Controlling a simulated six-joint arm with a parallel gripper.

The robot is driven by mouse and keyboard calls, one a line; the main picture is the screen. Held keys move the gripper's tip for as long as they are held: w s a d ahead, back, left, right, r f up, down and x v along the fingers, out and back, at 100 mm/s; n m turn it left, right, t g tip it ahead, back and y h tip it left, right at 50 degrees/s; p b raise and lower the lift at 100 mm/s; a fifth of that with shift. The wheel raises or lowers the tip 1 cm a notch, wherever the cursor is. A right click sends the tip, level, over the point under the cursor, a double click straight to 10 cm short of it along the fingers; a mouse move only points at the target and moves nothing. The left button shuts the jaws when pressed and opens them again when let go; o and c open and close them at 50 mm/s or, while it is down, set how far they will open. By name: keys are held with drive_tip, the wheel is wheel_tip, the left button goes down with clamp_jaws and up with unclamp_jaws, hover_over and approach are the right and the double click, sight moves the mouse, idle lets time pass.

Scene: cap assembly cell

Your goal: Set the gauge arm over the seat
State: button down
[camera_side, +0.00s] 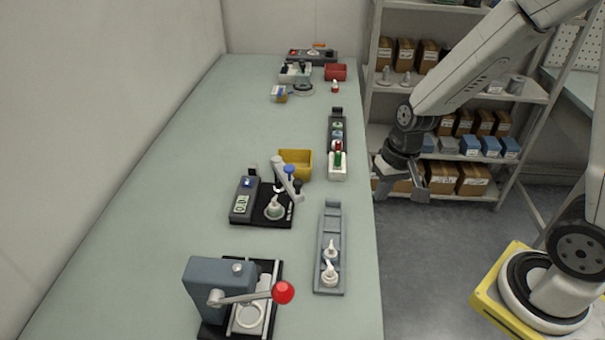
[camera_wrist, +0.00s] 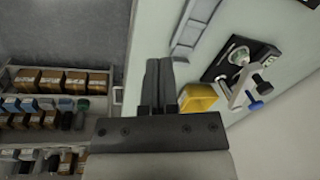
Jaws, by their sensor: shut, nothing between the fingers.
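The gauge (camera_side: 240,208) has a grey readout block and a black base. The light grey gauge arm (camera_side: 286,180), with a blue knob (camera_side: 290,171), lies off to the right and rear of the seat; the seat stays uncovered. The arm also shows in the wrist view (camera_wrist: 242,84). My gripper (camera_side: 400,196) hangs past the bench's right edge, well right of the gauge. In the wrist view its fingers (camera_wrist: 159,85) are together, empty, and far from the gauge arm.
A yellow bin (camera_side: 296,163) stands just behind the gauge arm. A grey tray (camera_side: 331,250) with two white nozzle parts lies to the right. A press with a red ball lever (camera_side: 283,292) stands in front. A dark rack (camera_side: 338,135) sits behind. The bench's left side is clear.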

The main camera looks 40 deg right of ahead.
drive_tip(key=w+d+m+t+y, duration=0.1)
drive_tip(key=w+d+m+y, duration=0.2)
drive_tip(key=m+y, duration=0.5)
drive_tip(key=w+d+f+m+t+y, duration=0.1)
drive_tip(key=w+d+m+t+y, duration=0.1)
drive_tip(key=w+m+y, duration=0.3)
drive_tip(key=d+m+y, duration=0.1)
drive_tip(key=m+y, duration=0.1)
drive_tip(key=m, duration=0.2)
drive_tip(key=shift+w+t+y, duration=0.3)
drive_tip(key=shift+w+y, duration=0.1)
drive_tip(key=shift+f, duration=0.1)
drive_tip(key=x, duration=1.4)
drive_tip(key=shift+s+a, duration=0.1)
drive_tip(key=shift+a, duration=0.1)
